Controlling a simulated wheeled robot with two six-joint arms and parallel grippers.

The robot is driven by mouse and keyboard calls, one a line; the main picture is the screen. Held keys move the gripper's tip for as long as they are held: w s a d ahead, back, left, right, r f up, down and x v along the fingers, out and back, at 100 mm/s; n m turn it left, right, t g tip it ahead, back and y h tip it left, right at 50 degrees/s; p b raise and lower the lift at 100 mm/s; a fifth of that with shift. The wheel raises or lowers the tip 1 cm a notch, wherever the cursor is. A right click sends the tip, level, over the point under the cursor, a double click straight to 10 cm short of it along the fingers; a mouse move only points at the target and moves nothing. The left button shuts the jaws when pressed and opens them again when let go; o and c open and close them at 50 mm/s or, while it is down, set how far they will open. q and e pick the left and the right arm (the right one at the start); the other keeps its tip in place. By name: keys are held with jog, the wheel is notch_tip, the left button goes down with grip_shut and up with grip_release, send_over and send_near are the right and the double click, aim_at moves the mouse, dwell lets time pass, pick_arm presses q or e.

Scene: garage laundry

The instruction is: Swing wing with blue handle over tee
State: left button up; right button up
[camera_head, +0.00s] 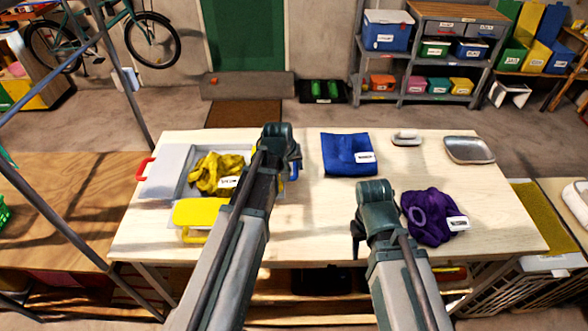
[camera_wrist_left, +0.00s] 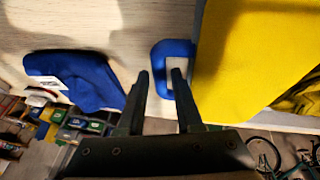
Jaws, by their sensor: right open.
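The blue handle (camera_wrist_left: 158,68) is a blue loop at the edge of a smooth yellow surface (camera_wrist_left: 250,50) in the left wrist view. In the head view a bit of the blue handle (camera_head: 294,171) shows beside my left gripper (camera_head: 284,172). In the left wrist view my left gripper (camera_wrist_left: 160,74) is open, with the handle's outer bar between its fingertips. My arm hides most of the blue-handled wing in the head view. The yellow tee (camera_head: 214,172) lies crumpled on the grey board. My right gripper (camera_head: 358,240) is open and empty over the table front.
A grey wing with a red handle (camera_head: 145,168) lies at left, and a yellow panel with a yellow handle (camera_head: 193,236) in front. A folded blue cloth (camera_head: 345,150), a purple cloth (camera_head: 425,212) and a metal tray (camera_head: 469,150) lie to the right on the table (camera_head: 310,215).

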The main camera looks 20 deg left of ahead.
pick_arm(q)
grip_shut()
dwell(1.4)
